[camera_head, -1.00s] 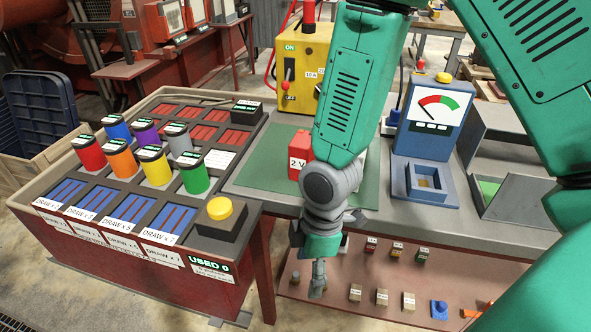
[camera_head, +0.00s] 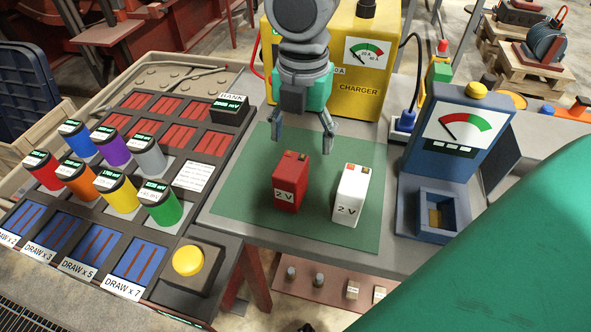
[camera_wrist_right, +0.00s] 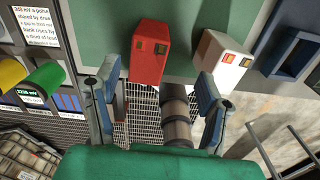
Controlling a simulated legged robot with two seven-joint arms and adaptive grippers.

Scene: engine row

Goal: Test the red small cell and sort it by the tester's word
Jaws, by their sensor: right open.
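A red 2 V cell (camera_head: 290,181) stands upright on the green mat (camera_head: 240,190), with two terminals on top. A white 2 V cell (camera_head: 351,194) stands to its right, apart from it. My right gripper (camera_head: 302,142) is open and empty, its fingers pointing down over the mat near the top of the red cell. In the right wrist view the red cell (camera_wrist_right: 149,53) and white cell (camera_wrist_right: 222,62) show beyond the open fingers (camera_wrist_right: 157,78). The blue tester (camera_head: 456,135) stands at right; its needle points left and its socket (camera_head: 438,215) looks empty. My left gripper is out of view.
At left a rack (camera_head: 117,263) holds several coloured cylinders, including a red one (camera_head: 42,171), with a yellow button (camera_head: 188,260) at its front. A yellow charger (camera_head: 335,84) stands behind the mat. Bare mat lies around the two cells.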

